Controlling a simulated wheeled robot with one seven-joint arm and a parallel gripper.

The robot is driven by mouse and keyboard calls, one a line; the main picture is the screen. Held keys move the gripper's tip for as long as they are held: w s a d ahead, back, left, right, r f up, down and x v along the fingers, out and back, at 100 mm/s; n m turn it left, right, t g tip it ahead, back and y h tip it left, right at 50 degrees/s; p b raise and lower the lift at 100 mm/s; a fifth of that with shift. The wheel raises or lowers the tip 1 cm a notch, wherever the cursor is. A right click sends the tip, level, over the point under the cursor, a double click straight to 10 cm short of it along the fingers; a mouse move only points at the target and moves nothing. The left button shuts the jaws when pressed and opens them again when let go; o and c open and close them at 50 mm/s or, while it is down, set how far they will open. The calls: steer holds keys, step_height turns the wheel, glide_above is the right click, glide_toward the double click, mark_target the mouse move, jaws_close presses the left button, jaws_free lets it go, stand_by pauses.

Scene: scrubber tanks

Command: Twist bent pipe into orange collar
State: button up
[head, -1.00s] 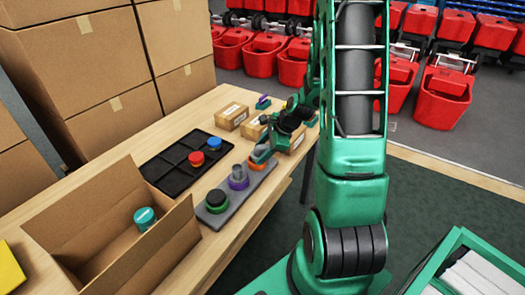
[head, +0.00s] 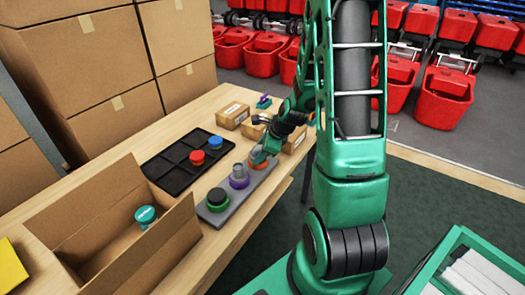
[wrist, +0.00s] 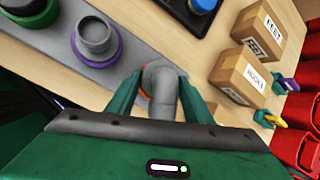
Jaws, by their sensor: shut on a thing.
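My gripper (wrist: 155,92) is shut on the grey bent pipe (wrist: 160,78), with one green finger on each side of it. The orange collar (head: 258,163) sits at the far end of a grey board (head: 225,205); in the wrist view only a sliver of its orange (wrist: 143,97) shows beside the pipe. The gripper is right over this collar. The pipe's lower end is hidden, so I cannot tell how deep it sits. On the same board are a purple collar (head: 239,183) with a grey piece in it and a green collar (head: 217,206) with a dark piece.
A black compartment tray (head: 175,170) with a red piece (head: 197,158) and a blue piece (head: 215,142) lies left of the board. An open carton (head: 110,235) holds a teal-lidded item (head: 145,215). Small labelled boxes (head: 232,116) stand behind the gripper.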

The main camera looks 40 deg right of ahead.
steer(key=shift+s+a+f+m+h, duration=0.15)
steer(key=shift+s+f+m+h, duration=0.15)
steer(key=shift+m, duration=0.5)
steer(key=shift+m+h, duration=0.5)
steer(key=shift+m, duration=0.2)
steer(key=shift+r, duration=0.1)
steer(key=shift+w+a+m+h, duration=0.15)
steer(key=shift+m+h, duration=0.15)
steer(key=shift+m, duration=0.5)
steer(key=shift+w, duration=0.1)
